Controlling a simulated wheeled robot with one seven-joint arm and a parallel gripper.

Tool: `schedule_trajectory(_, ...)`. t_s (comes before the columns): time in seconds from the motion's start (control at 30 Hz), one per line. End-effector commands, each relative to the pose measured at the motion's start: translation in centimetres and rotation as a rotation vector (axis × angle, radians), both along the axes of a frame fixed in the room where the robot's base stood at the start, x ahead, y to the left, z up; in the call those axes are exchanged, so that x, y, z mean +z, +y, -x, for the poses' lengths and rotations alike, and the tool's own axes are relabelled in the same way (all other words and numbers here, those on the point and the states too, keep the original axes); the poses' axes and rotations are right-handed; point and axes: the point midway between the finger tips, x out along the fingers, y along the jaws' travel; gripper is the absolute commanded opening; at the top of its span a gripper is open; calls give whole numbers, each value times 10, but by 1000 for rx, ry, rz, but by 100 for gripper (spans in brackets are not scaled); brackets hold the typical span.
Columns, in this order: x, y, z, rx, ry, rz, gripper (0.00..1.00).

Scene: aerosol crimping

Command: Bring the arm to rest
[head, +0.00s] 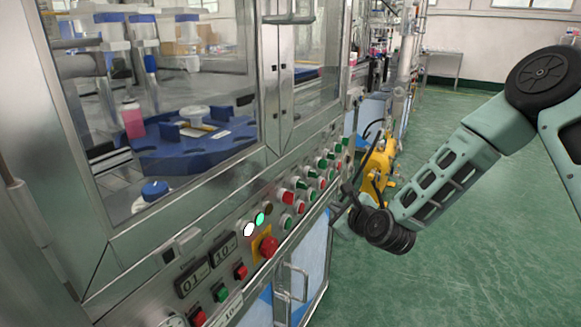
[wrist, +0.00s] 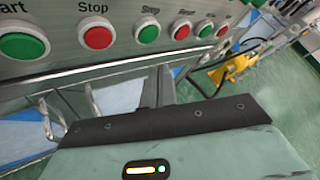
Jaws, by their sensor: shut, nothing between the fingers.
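My arm reaches in from the right in the head view, and its black wrist end hangs in front of the machine's button panel (head: 215,262). My gripper (wrist: 158,88) shows in the wrist view as grey fingers beyond a dark edge, shut and empty. It sits below the row of buttons, apart from them as far as I can tell. A green Start button (wrist: 22,43) and a red Stop button (wrist: 97,35) are at the upper left of that view.
A red emergency knob (head: 269,247) sticks out of the panel. Metal door handles (head: 290,282) are below it. A yellow machine (head: 376,167) stands on the floor behind my wrist. Open green floor (head: 470,265) lies to the right.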

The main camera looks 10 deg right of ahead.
Motion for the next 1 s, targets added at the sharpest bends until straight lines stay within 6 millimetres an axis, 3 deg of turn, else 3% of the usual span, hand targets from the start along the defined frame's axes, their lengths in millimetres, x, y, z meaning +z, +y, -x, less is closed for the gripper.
schedule_trajectory(0.07,10,30,17,157,12,159,0)
schedule_trajectory(0.2,21,78,69,525,31,537,0)
schedule_trajectory(0.4,40,110,164,1081,-6,1040,0)
schedule_trajectory(0.57,60,106,244,1524,-80,1358,0)
schedule_trajectory(0.7,77,91,300,1846,-154,1526,0)
schedule_trajectory(1.0,106,53,389,2371,-330,1661,0)
